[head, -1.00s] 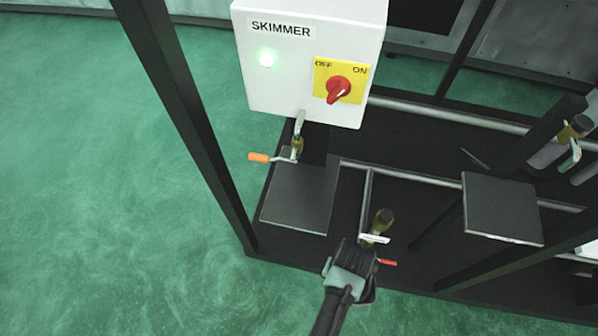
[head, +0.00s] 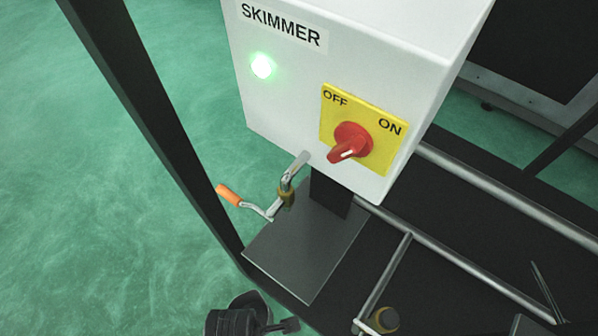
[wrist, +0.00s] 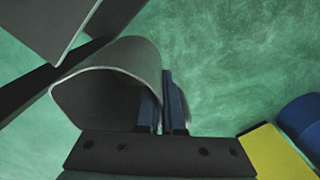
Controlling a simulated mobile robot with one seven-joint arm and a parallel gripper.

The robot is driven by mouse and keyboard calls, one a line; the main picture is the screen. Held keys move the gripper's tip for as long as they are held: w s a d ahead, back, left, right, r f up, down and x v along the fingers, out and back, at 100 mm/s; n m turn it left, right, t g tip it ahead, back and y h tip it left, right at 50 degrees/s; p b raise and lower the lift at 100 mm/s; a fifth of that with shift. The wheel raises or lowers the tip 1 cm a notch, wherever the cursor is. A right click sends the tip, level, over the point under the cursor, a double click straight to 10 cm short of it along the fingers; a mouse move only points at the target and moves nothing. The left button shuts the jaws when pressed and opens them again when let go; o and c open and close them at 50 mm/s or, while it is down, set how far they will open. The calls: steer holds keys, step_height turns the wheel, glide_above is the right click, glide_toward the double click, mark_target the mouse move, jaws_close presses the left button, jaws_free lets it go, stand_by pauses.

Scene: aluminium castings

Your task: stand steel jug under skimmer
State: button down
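The white skimmer box (head: 290,75) carries a lit green lamp and a red rotary switch on a yellow plate. Beneath it is a metal spout or valve (head: 287,185) with an orange-handled lever (head: 229,195), above a flat dark plate (head: 306,252). The steel jug (wrist: 95,95) shows as a dark grey open-mouthed vessel in the wrist view. My gripper (wrist: 162,102) is shut on it at the jug's right side; the fingers hide the exact grip. In the head view, my gripper (head: 240,322) and the jug (head: 250,299) are at the bottom edge, partly cut off, in front of the plate.
A black upright post (head: 140,90) stands left of the skimmer. Metal rails (head: 500,195) and a second brass valve (head: 386,319) lie to the right. Green floor (head: 70,230) is open at the left.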

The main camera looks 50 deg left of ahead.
steer(key=shift+w+a+f+p, duration=0.1)
steer(key=shift+w+a+f, duration=0.55)
steer(key=shift+w, duration=2.2)
steer(key=shift+w+a+f+p, duration=0.15)
steer(key=shift+w+a+f, duration=0.5)
steer(key=shift+w, duration=2.15)
steer(key=shift+w+a+f+p, duration=0.1)
steer(key=shift+w+a+f, duration=0.5)
steer(key=shift+w, duration=2.25)
steer(key=shift+a+r, duration=0.15)
steer(key=shift+a, duration=0.05)
steer(key=c, duration=1.1)
jaws_free()
steer(key=shift+o, duration=0.2)
step_height(320, 180, up, 12)
steer(key=p, duration=0.1)
